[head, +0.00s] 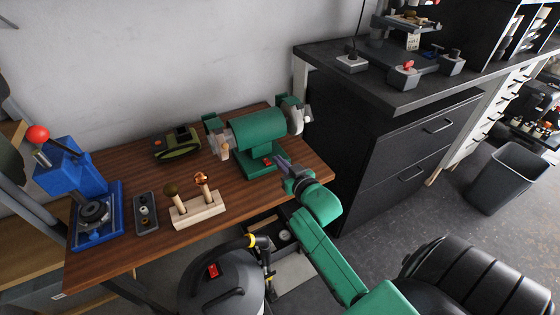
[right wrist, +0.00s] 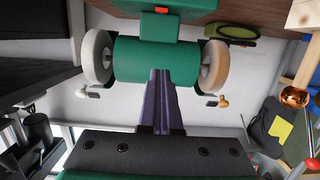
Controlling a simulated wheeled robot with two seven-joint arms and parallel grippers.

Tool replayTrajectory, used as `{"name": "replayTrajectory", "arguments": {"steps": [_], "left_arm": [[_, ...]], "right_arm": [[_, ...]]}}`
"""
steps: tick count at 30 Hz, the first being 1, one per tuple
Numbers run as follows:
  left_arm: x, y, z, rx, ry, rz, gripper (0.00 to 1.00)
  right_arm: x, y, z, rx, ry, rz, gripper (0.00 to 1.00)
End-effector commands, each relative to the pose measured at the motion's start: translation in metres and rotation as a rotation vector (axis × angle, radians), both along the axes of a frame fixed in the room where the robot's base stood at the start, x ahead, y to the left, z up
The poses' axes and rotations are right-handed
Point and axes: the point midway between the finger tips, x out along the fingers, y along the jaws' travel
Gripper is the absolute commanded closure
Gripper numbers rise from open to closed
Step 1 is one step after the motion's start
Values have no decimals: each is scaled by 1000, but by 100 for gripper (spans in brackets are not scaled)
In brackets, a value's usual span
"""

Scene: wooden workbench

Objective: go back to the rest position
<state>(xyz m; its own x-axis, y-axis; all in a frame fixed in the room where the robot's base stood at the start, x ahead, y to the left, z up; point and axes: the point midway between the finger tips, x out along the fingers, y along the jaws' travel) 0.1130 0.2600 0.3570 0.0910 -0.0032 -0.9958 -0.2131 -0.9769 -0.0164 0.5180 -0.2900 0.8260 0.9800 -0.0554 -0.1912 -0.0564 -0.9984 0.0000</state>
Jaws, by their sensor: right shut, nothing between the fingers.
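My right arm comes in green from the bottom of the head view. Its gripper (head: 283,163) is at the right front edge of the wooden workbench (head: 130,245), close in front of the green bench grinder (head: 257,132). In the right wrist view the two purple fingers of the right gripper (right wrist: 161,78) lie together, shut and empty, and point at the grinder body (right wrist: 140,58) between its two wheels. Whether the fingertips touch the grinder I cannot tell. My left gripper is not in view.
On the bench stand a green tool (head: 178,145), a wooden block with two handled tools (head: 198,208), a dark holder (head: 146,212) and a blue press (head: 75,180). A black cabinet (head: 400,160) stands close on the right. A vacuum cleaner (head: 222,283) is below the front edge.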

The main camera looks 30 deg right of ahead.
Motion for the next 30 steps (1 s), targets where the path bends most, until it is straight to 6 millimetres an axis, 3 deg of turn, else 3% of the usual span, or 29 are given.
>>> {"name": "replayTrajectory", "arguments": {"steps": [17,20,24,30], "left_arm": [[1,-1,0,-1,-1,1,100],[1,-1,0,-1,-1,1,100],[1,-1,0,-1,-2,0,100],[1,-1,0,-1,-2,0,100]], "right_arm": [[-6,3,-7,-2,50,0,100],[-27,11,-30,-12,209,3,100],[-74,27,-62,-33,482,31,100],[-140,46,-85,-60,782,95,100]]}}
